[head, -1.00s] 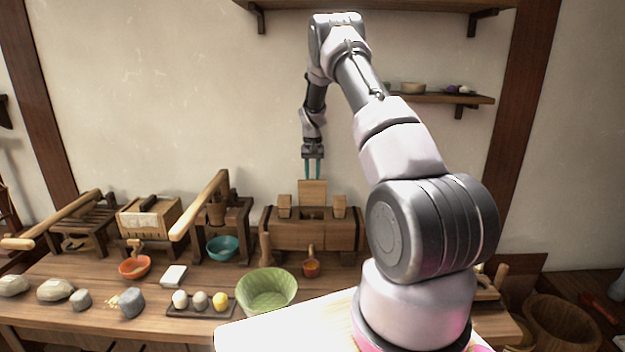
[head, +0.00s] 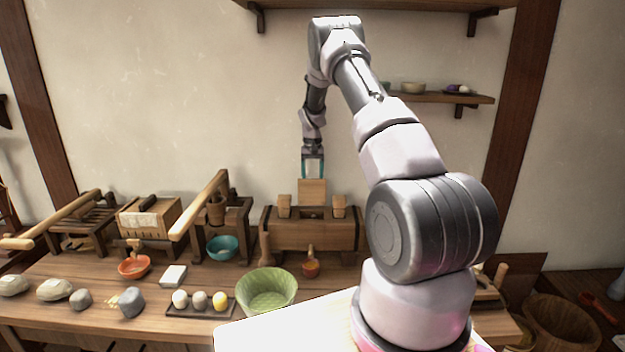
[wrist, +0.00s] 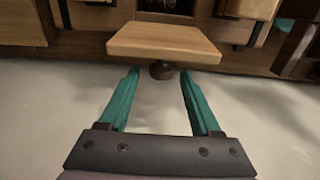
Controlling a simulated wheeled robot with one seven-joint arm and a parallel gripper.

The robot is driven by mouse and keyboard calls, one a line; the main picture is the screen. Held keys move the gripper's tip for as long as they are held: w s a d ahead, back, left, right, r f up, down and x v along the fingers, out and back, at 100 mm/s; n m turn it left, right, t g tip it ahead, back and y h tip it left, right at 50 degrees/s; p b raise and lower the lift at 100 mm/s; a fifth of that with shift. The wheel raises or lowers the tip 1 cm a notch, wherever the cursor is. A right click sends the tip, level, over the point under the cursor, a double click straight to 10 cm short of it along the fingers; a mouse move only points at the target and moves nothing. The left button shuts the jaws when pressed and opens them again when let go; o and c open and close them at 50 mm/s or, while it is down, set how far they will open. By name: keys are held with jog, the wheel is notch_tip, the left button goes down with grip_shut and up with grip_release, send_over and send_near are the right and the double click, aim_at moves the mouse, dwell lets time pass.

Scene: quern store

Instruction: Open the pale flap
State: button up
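The pale flap (head: 312,191) is a light wooden board standing up from the top of a dark-banded wooden chest (head: 290,234) against the back wall. In the wrist view the flap (wrist: 163,42) lies just beyond the fingertips, its edge towards me, with a dark round knob (wrist: 162,70) beside that edge. My gripper (head: 312,176) points down just above the flap, its teal fingers apart. In the wrist view the gripper (wrist: 158,72) is open, with only the knob near the gap between its tips. I cannot tell whether anything touches.
Two small wooden blocks (head: 284,206) (head: 339,206) flank the flap on the chest. A lever press (head: 215,212) with a long pale handle stands to the left. A wall shelf (head: 440,97) is at right.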

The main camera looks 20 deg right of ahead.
notch_tip(320, 180, up, 11)
dwell(0.5)
jog(key=shift+f, duration=0.15)
